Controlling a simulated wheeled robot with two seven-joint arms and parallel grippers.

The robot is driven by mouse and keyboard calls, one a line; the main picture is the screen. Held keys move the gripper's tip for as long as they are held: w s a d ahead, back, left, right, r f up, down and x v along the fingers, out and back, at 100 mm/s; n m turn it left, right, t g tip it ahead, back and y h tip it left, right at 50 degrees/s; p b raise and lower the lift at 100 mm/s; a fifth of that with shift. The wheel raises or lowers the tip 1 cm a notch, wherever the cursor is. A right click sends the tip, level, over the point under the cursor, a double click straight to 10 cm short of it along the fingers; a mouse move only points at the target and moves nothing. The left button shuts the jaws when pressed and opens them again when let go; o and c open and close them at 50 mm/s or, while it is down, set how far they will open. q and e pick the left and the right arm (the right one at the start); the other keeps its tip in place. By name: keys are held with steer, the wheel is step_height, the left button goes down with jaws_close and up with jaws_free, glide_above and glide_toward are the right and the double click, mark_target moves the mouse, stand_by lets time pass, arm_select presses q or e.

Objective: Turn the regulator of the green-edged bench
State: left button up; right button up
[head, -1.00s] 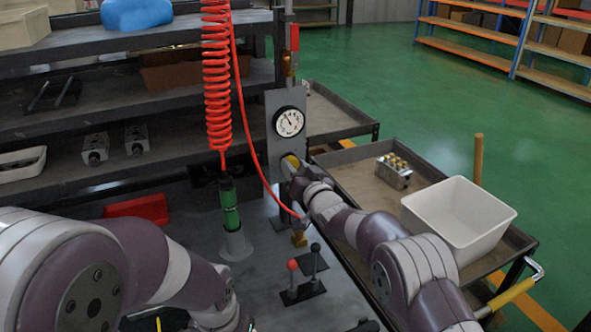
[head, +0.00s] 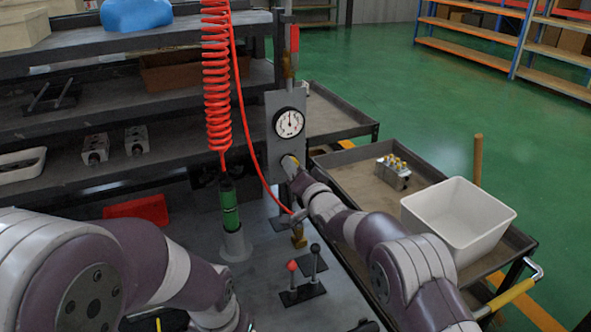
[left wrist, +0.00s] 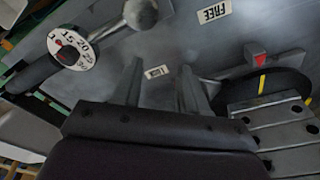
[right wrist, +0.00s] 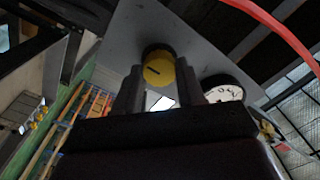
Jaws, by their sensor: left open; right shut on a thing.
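The regulator is a yellow knob (right wrist: 157,70) with a dark mark, on a grey upright panel (head: 274,128). My right gripper (head: 291,168) is at the panel, and in the right wrist view its fingers (right wrist: 158,92) are shut on the knob from both sides. A round white gauge (head: 289,122) sits above the knob; its needle points about straight up. It also shows in the right wrist view (right wrist: 226,92). In the head view the knob is mostly hidden by my gripper. My left gripper (left wrist: 160,88) is open and empty above a grey surface. A green bench edge is not clear.
A red coiled hose (head: 217,80) hangs to a green tool (head: 229,208) left of the panel; its thin red line passes near my right wrist. Two small levers (head: 304,275) stand in front. A cart with a white bin (head: 458,222) is at right. A numbered dial (left wrist: 73,47) is near my left gripper.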

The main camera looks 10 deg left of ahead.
steer(key=shift+f, duration=0.1)
steer(key=o, duration=1)
steer(key=shift+o, duration=0.2)
arm_select(q)
steer(key=shift+f+b, duration=0.75)
arm_select(e)
steer(key=v, duration=1.2)
steer(key=shift+s+d, duration=0.25)
steer(key=shift+s, duration=0.05)
